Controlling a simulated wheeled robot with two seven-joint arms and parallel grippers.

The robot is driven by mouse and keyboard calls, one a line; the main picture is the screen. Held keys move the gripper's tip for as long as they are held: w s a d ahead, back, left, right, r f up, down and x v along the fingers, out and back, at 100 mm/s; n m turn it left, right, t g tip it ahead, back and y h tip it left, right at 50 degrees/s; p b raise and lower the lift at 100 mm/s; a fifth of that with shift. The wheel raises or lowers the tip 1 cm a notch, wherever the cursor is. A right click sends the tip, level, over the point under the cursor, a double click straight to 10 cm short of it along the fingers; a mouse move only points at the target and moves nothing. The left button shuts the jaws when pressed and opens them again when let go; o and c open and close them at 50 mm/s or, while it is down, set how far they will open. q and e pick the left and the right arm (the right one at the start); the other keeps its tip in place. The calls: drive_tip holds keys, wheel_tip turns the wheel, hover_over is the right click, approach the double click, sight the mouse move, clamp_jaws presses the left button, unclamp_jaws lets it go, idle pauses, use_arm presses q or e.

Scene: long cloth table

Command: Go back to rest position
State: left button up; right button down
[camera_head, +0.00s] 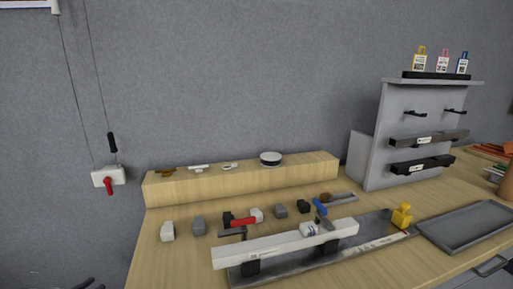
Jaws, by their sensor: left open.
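My left gripper (84,284) shows only as dark finger parts at the bottom left edge of the head view. It is open, low and to the left of the table, apart from everything on it. The rest of it is cut off by the frame. My right gripper is out of the picture.
The wooden table (150,262) has a raised shelf (245,177) at the back. A white bar (285,245), a red-handled tool (243,221) and several small blocks lie in front. A grey tray (470,228) and panel stand (377,135) are at right. A switch box (101,178) hangs on the wall.

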use_arm(q)
drive_tip(key=s+d+f+n+g+y+p, duration=0.1)
drive_tip(key=s+d+f+g+y, duration=0.1)
drive_tip(key=s+f, duration=0.55)
drive_tip(key=s+d+f+n+g+y+p, duration=0.1)
drive_tip(key=s+f+g+y, duration=0.2)
drive_tip(key=f, duration=0.7)
drive_tip(key=s+d+f+n+g+y+p, duration=0.1)
drive_tip(key=s+d+f+g+p, duration=0.1)
drive_tip(key=s+f, duration=0.6)
drive_tip(key=s+d+f+g, duration=0.3)
drive_tip(key=s+d+f, duration=0.2)
drive_tip(key=s+d, duration=0.4)
drive_tip(key=s+d+f+g+h+p, duration=0.1)
drive_tip(key=s+d+f+g, duration=0.3)
drive_tip(key=s+d, duration=0.5)
drive_tip(key=shift+s+f+m+p, duration=0.2)
drive_tip(key=shift+f+m+p, duration=0.15)
drive_tip(key=shift+f, duration=0.5)
